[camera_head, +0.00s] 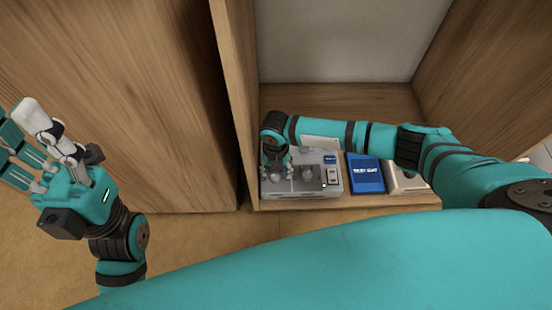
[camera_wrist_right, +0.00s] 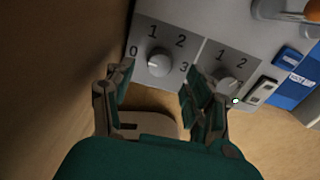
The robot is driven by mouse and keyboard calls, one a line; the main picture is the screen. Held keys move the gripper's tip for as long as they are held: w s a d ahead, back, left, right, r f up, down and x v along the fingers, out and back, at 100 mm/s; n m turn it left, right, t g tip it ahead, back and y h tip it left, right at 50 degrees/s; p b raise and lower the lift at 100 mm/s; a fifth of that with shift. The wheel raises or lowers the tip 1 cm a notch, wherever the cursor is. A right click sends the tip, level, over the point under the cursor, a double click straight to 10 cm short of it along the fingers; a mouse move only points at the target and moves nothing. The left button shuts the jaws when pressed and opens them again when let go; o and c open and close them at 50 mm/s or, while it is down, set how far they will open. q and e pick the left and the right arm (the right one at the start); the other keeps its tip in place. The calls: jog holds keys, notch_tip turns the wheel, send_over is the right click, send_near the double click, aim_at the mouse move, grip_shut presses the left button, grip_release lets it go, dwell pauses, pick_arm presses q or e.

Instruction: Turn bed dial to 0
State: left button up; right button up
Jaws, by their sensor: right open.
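A grey control box (camera_head: 330,183) sits on the shelf of a wooden cabinet. In the right wrist view it shows two round dials on grey scale plates. The left dial (camera_wrist_right: 159,62) is ringed by the marks 0, 1, 2 and 3. The right dial (camera_wrist_right: 228,88) shows the marks 1 and 2, its lower part hidden by my finger. I cannot tell which is the bed dial or read their pointers surely. My right gripper (camera_wrist_right: 158,74) is open, its fingers on either side below the left dial, apparently not touching it. My left gripper (camera_head: 22,135) is open and empty at the far left.
A blue box (camera_head: 366,174) stands right of the control box, with a pale item (camera_head: 408,184) beyond it. The cabinet's wooden side wall (camera_head: 238,90) rises close left of my right gripper. The shelf behind the items is mostly bare.

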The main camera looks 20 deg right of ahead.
aim_at(276, 176)
notch_tip(276, 176, up, 9)
jog(key=shift+f, duration=0.2)
dwell(0.6)
